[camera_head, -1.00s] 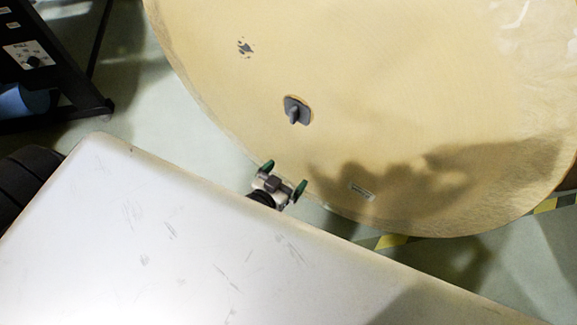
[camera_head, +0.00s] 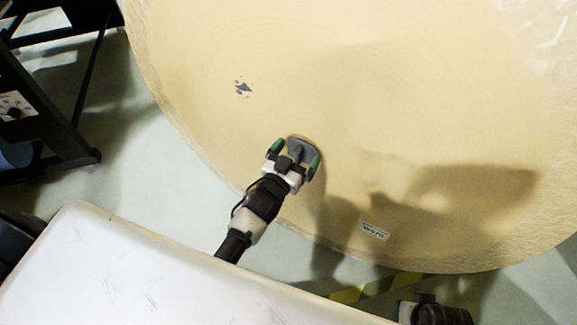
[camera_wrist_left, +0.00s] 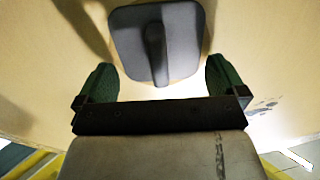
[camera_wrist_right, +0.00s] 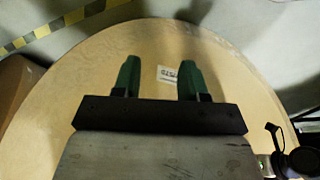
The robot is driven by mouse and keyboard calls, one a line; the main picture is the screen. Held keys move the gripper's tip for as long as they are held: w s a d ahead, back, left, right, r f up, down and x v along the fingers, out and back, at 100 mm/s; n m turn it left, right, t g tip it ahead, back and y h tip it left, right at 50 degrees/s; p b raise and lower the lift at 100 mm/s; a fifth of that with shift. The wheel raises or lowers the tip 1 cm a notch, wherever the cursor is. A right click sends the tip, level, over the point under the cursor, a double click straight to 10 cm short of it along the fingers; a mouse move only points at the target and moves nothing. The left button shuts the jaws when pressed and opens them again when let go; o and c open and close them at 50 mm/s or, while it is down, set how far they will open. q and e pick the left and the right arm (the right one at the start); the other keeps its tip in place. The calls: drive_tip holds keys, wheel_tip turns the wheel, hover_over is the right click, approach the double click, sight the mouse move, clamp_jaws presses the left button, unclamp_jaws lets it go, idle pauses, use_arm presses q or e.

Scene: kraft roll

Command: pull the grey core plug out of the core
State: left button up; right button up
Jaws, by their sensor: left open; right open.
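The grey core plug (camera_head: 301,148) sits in the face of the big tan kraft roll (camera_head: 400,100). Its upright grip bar shows in the left wrist view (camera_wrist_left: 156,52), between and just beyond my fingertips. My left gripper (camera_head: 296,155) is open, its green fingers on either side of the plug's bar in the head view; I cannot tell whether they touch it. The core itself is hidden behind the plug. My right gripper (camera_wrist_right: 157,75) is open and empty, facing the roll face low down near a white label (camera_wrist_right: 167,74). Only part of the right arm shows in the head view.
A black metal frame (camera_head: 60,150) stands at the left. Yellow-black floor tape (camera_head: 350,293) runs under the roll's lower edge. A brown box (camera_wrist_right: 18,85) is at the left of the right wrist view. Dark marks (camera_head: 242,88) are on the roll face.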

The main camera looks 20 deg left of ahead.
use_arm(q)
drive_tip(key=shift+w, duration=0.4)
drive_tip(key=shift+c, duration=0.3)
